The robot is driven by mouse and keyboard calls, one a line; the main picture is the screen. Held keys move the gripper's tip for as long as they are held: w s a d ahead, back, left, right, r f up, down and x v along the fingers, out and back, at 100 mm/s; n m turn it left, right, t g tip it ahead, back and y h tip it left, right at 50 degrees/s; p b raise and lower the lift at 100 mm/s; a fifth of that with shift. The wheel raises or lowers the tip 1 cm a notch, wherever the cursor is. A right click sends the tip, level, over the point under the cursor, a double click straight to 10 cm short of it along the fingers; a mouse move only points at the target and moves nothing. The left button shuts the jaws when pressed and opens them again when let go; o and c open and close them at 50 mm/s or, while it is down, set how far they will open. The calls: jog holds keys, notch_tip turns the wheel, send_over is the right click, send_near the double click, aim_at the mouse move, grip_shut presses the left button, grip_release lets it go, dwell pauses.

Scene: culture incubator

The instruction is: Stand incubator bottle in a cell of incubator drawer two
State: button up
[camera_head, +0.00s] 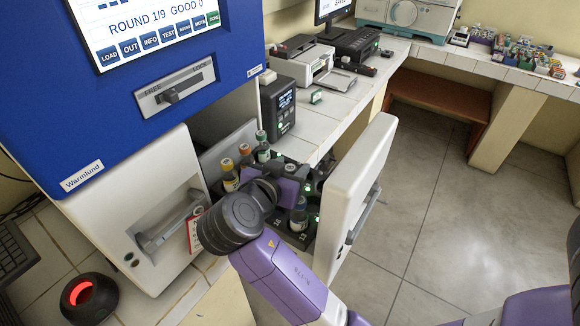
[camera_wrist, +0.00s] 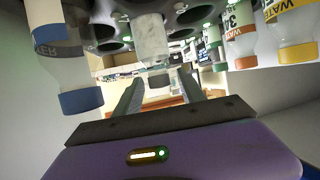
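Incubator drawer (camera_head: 300,240) is pulled out, its white front panel (camera_head: 352,205) to the right; I cannot read its number. Several capped bottles stand in its dark cell tray (camera_wrist: 185,18). My gripper is over the drawer, its fingers hidden in the head view. In the wrist view, which looks upside down, the two fingers (camera_wrist: 160,78) are apart, with gaps beside a dark cap between them. That cap belongs to a pale, frosted bottle (camera_wrist: 151,40), which looks upright at a cell. Whether its base is fully seated is hidden.
Labelled bottles with orange and yellow caps (camera_wrist: 297,52) and a blue-capped bottle (camera_wrist: 80,100) stand close to either side of my gripper. The blue incubator body (camera_head: 150,100) and a closed drawer (camera_head: 150,225) are to the left. Open floor (camera_head: 430,200) lies right of the drawer.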

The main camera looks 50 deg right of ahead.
jog(key=shift+r, duration=0.1)
jog(key=shift+a+r, duration=0.1)
jog(key=b+v, duration=0.2)
jog(key=v, duration=1)
dwell(0.4)
